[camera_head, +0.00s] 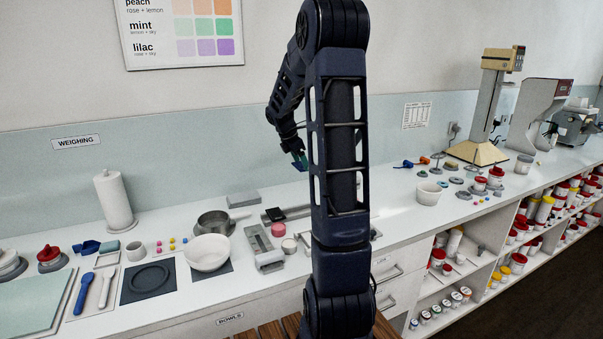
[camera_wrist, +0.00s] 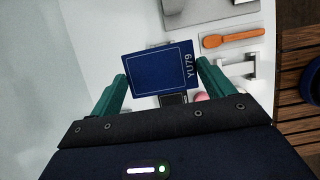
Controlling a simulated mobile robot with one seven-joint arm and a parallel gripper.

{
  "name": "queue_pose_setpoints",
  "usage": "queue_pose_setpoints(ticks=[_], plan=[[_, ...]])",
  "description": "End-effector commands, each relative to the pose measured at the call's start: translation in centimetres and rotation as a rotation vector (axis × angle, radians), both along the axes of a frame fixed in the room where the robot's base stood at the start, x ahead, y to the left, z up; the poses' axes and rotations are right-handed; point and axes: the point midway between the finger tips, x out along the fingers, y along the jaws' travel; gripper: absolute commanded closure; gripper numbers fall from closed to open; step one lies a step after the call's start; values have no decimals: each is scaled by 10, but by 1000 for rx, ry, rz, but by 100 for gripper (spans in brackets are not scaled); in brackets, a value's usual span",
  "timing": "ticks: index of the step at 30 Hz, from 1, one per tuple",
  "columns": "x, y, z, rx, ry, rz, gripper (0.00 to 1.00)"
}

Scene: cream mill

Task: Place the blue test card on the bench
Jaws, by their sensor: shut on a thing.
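The blue test card (camera_wrist: 160,74) is marked "YU79" with a thin white outline. It sits between the green fingers of my gripper (camera_wrist: 162,80) in the wrist view, which are shut on its two side edges. In the head view my gripper (camera_head: 299,161) is a small dark and teal shape above the back of the white bench (camera_head: 150,240), beside my arm. The card cannot be made out clearly there. The card's height above the bench is hard to judge. My arm hides part of the bench.
A pot (camera_head: 213,223), a white bowl (camera_head: 208,253), a grey scale-like device (camera_head: 262,248) and a paper roll (camera_head: 114,201) stand on the bench. An orange utensil (camera_wrist: 231,38) lies below in the wrist view. Machines and jars crowd the right. Wooden slats (camera_wrist: 298,91) lie beyond the bench edge.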

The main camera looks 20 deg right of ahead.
Motion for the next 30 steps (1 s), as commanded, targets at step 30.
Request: queue_pose_setpoints(ticks=[30], plan=[[36, -274, -2, 21, -6, -282, 41]])
